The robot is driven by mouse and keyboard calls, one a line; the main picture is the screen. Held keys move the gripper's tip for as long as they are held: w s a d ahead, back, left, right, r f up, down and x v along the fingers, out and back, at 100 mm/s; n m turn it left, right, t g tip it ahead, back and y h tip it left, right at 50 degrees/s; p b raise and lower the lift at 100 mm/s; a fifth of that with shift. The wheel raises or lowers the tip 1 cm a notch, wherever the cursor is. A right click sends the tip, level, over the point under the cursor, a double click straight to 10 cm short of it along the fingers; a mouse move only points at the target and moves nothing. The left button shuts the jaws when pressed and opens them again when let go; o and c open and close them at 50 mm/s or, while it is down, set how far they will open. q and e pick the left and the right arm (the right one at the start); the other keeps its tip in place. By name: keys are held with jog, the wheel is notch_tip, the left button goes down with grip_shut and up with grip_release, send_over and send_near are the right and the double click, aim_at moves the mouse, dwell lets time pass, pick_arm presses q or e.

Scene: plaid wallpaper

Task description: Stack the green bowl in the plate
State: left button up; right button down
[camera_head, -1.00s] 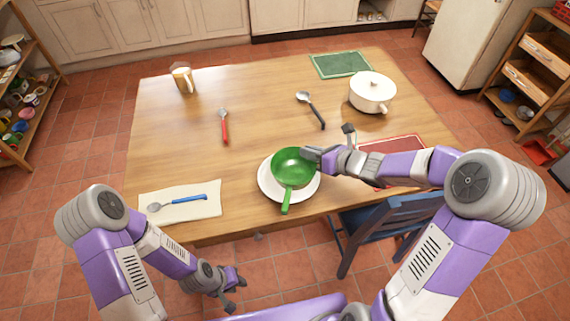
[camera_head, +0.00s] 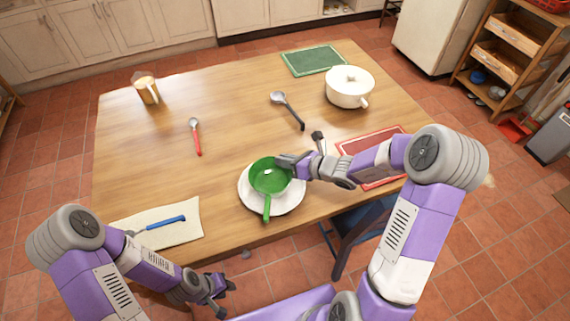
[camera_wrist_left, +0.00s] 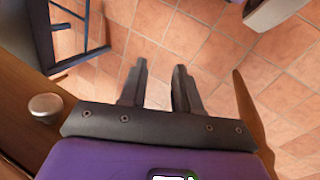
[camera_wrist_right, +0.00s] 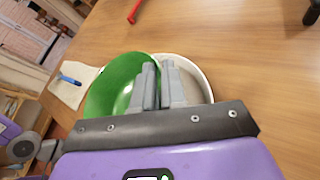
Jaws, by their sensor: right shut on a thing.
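The green bowl (camera_head: 268,180), with a handle pointing toward me, sits over the white plate (camera_head: 289,201) near the table's front edge. In the right wrist view the bowl (camera_wrist_right: 108,84) covers the left part of the plate (camera_wrist_right: 206,88). My right gripper (camera_head: 284,162) is shut on the bowl's right rim, above the plate. Whether the bowl's base touches the plate is hidden. My left gripper (camera_head: 219,294) is empty in front of the table, and its two fingers stand apart in the left wrist view (camera_wrist_left: 159,80).
A cloth with a blue-handled utensil (camera_head: 160,223) lies front left. A blue chair (camera_head: 352,240) is at the front.

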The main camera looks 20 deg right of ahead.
jog(key=shift+f, duration=0.5)
jog(key=shift+w+r, duration=0.1)
jog(key=shift+f, duration=0.2)
jog(key=c, duration=1.2)
grip_release()
jog(key=shift+r, duration=0.1)
jog(key=shift+o, duration=0.2)
